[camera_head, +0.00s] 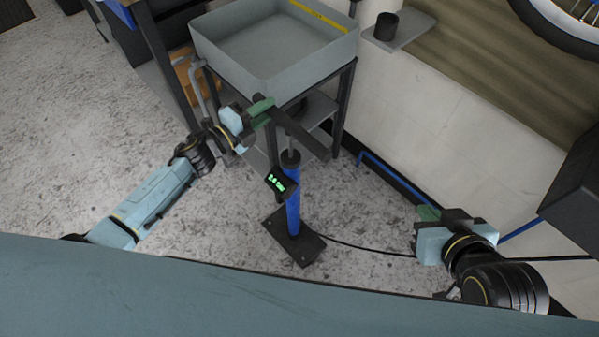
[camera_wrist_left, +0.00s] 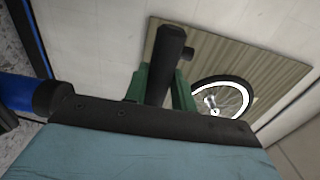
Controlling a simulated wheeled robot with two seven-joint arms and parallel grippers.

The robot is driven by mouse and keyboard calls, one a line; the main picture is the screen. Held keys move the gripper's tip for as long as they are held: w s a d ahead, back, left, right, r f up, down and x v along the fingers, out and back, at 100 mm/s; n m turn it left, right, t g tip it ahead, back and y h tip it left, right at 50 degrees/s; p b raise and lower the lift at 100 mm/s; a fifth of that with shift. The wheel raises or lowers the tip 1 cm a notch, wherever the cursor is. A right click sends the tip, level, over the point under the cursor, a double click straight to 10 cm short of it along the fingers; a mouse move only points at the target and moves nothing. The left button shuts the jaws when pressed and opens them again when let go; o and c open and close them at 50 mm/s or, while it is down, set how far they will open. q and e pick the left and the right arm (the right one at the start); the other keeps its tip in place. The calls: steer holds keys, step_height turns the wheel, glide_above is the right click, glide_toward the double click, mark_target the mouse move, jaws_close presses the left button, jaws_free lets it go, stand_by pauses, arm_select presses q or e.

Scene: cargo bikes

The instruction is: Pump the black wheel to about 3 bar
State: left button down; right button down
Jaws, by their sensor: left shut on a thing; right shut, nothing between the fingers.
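The floor pump has a blue barrel (camera_head: 293,200), a black foot (camera_head: 292,240) on the floor and a black crossbar handle (camera_head: 301,134). Its small display (camera_head: 277,181) shows green text, seemingly 2.4 bar, but it is too small to be sure. My left gripper (camera_head: 262,108) is shut on one end of the handle, which stands a little above the barrel; the left wrist view shows the handle (camera_wrist_left: 166,60) between the green fingers. My right gripper (camera_head: 429,213) is shut and empty, right of the pump. A wheel with a black tyre (camera_head: 548,29) is partly visible; it also shows in the wrist view (camera_wrist_left: 240,84).
A grey basin (camera_head: 270,82) on a dark-legged stand is close behind the pump. A black hose (camera_head: 360,249) runs right from the pump foot and passes behind my right gripper. A black cup (camera_head: 386,26) stands on a wall shelf.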

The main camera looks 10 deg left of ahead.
arm_select(q)
step_height(320, 180, up, 19)
steer(key=p, duration=1.5)
steer(key=shift+f+p, duration=0.2)
steer(key=shift+p, duration=0.15)
steer(key=shift+f, duration=0.1)
steer(key=shift+f+b, duration=4.6)
steer(key=shift+f, duration=0.65)
step_height(320, 180, down, 16)
steer(key=b, duration=1.4)
steer(key=shift+s+f, duration=0.15)
steer(key=shift+f, duration=0.05)
steer(key=c, duration=0.8)
jaws_free()
steer(key=shift+r, duration=0.45)
steer(key=p+v, duration=0.2)
steer(key=v, duration=0.6)
steer(key=shift+s+a, duration=0.25)
steer(key=shift+a, duration=0.05)
